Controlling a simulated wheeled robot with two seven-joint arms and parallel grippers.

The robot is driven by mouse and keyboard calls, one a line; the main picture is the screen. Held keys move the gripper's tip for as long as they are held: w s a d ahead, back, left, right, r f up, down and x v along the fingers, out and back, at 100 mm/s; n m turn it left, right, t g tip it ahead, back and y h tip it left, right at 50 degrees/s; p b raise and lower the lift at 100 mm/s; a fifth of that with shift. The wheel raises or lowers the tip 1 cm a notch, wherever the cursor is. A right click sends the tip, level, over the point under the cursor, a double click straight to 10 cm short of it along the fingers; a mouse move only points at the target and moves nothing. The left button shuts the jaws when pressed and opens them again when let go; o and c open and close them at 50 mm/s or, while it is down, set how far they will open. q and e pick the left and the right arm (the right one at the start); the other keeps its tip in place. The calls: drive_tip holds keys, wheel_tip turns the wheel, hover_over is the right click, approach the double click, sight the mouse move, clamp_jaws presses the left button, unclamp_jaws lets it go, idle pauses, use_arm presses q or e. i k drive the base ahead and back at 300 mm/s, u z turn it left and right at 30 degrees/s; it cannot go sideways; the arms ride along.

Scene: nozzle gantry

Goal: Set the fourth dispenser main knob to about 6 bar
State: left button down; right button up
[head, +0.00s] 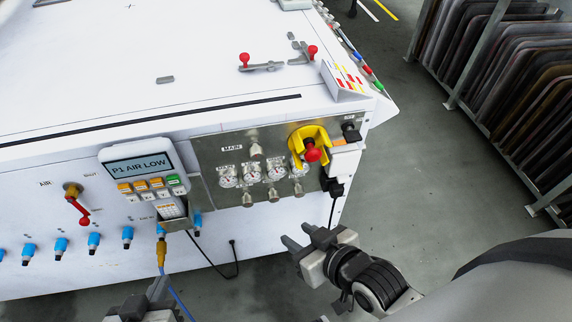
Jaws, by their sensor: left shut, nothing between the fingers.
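On the metal panel (208,153) at the table's end, a silver main knob (256,150) stands beside the label "MAIN". Below it is a row of several round gauges, with one (228,176) at the left and another (277,172) further right. Small knobs sit under them, including one (272,195) in the middle. The needles are too small to read. The rightmost gauge is partly hidden by the yellow guard. My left gripper (157,287) is shut and empty at the bottom, below the panel. My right gripper (298,236) is open and empty, below and right of the panel, touching no knob.
A yellow guard with a red knob (312,153) juts out at the panel's right. A pendant (140,163) reading "P1 AIR LOW" hangs at its left. A red-handled valve (77,203) and blue fittings line the front. Cables hang below. A rack (462,82) stands right; open floor lies between.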

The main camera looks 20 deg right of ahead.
sight(256, 153)
drive_tip(key=z, duration=1.4)
drive_tip(key=k, duration=0.9)
drive_tip(key=u, duration=0.9)
drive_tip(key=i, duration=0.85)
drive_tip(key=u, duration=0.15)
